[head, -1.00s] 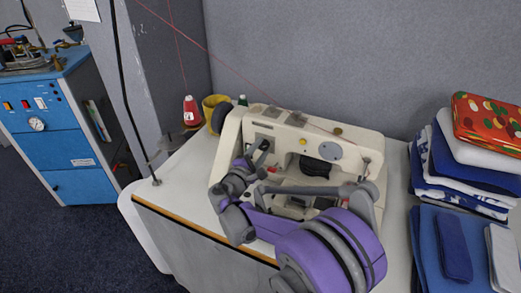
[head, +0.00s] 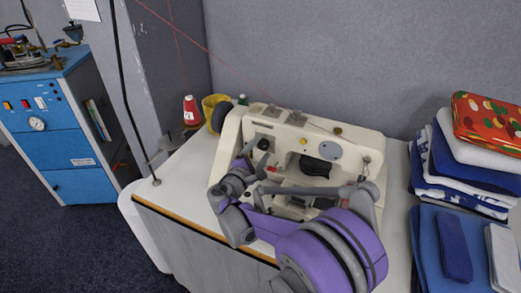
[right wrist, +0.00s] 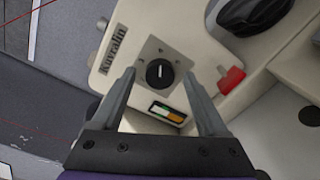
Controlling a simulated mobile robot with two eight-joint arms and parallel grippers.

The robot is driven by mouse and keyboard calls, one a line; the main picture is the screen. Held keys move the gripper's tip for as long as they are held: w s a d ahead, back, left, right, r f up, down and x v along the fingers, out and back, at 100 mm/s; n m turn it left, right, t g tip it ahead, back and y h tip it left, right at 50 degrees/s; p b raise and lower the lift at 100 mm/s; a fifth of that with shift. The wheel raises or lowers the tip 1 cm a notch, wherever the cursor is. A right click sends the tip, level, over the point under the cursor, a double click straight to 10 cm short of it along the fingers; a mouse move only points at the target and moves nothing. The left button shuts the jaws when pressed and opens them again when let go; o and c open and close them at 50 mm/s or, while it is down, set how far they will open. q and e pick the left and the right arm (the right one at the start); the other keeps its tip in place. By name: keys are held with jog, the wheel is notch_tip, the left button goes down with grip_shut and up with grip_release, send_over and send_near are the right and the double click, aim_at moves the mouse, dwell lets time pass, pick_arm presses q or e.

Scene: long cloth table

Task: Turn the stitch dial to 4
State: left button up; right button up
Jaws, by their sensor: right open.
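The stitch dial (right wrist: 160,73) is a small round black knob with a white pointer line, on a grey plate at the left end of the cream sewing machine (head: 345,150). My right gripper (right wrist: 159,80) is open, with one finger on each side of the dial in that view. Visible gaps separate both fingers from the knob. In the head view my right gripper (head: 252,157) is just below the dial (head: 267,139). My left gripper is not in view.
A red thread cone (head: 191,109) and yellow mug (head: 213,109) stand behind left. Folded cloths (head: 470,165) are stacked at right. The white tabletop (head: 185,180) left of the machine is clear.

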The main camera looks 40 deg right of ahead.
jog(key=v, duration=1)
jog(key=shift+a, duration=0.2)
jog(key=shift+s, duration=0.1)
